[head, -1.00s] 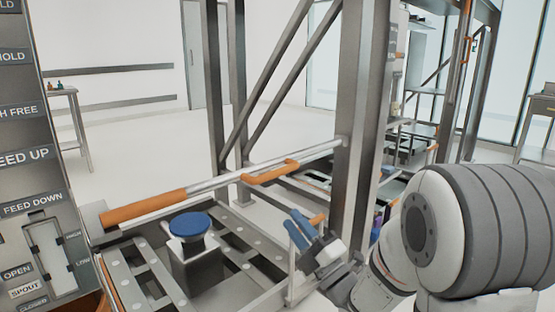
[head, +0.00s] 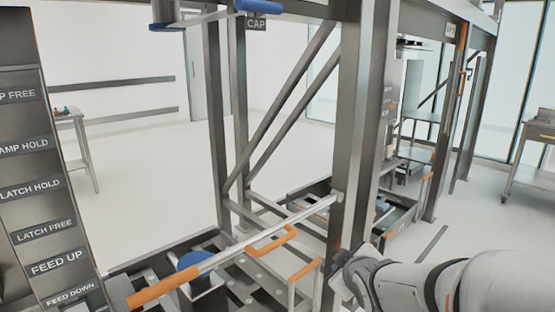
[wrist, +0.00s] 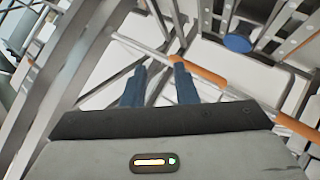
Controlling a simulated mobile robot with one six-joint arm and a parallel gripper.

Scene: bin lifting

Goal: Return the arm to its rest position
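In the wrist view the two blue fingers of my gripper (wrist: 158,76) stand apart with nothing held between them. A silver rail with orange grips (wrist: 205,76) passes beyond the fingertips; I cannot tell how far away it is. In the head view my white arm reaches in from the lower right. Its grey wrist end (head: 350,272) is beside the foot of the thick upright post, and the fingers cannot be made out there.
A metal frame with a thick post (head: 355,130) stands close to my arm. The orange-gripped rail (head: 225,257) crosses in front of it. A blue round pad (head: 190,262) sits on the frame's base. A labelled panel (head: 45,190) stands at left. Open floor lies behind.

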